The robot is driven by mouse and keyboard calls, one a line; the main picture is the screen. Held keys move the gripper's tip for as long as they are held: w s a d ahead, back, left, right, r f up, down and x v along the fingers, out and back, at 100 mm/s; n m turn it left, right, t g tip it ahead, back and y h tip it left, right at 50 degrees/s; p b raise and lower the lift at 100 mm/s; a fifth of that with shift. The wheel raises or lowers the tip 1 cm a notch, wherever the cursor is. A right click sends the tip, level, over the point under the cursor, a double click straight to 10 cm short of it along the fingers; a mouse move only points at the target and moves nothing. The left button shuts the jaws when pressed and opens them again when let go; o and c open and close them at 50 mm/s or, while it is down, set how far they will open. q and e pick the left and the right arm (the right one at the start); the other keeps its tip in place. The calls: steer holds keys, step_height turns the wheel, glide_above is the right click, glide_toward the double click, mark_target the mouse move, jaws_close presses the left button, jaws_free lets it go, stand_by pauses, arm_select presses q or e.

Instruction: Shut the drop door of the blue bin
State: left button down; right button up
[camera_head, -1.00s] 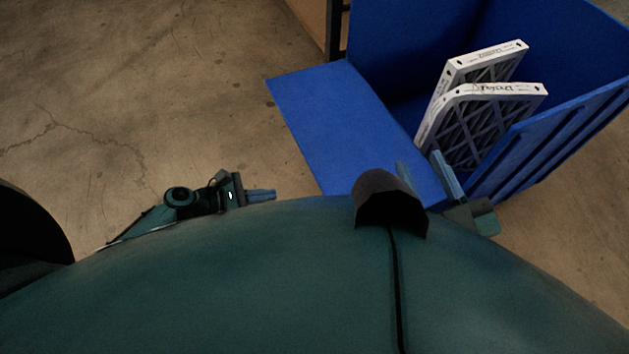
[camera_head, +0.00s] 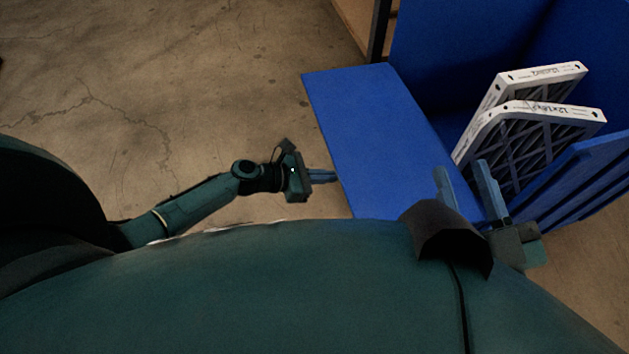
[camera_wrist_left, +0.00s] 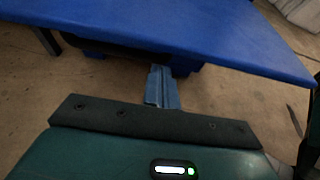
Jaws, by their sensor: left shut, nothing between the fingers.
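The blue bin (camera_head: 450,40) stands at the upper right in the head view. Its drop door (camera_head: 370,125) is folded down and sticks out toward the left as a flat panel. In the left wrist view the drop door (camera_wrist_left: 190,30) spans the top, with my left fingers below its near edge. My left gripper (camera_head: 330,176) is shut and empty, its tips at the door's left edge; I cannot tell whether they touch. My right gripper (camera_head: 465,185) is open, fingers apart, over the door's right end near the bin opening.
Two white-framed filters (camera_head: 545,112) lean inside the bin. A dark post and brown panel (camera_head: 358,22) stand behind the door. The concrete floor (camera_head: 180,80) at the left is clear.

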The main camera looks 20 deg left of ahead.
arm_select(q)
steer(key=shift+d+r, duration=0.1)
steer(key=shift+r, duration=0.7)
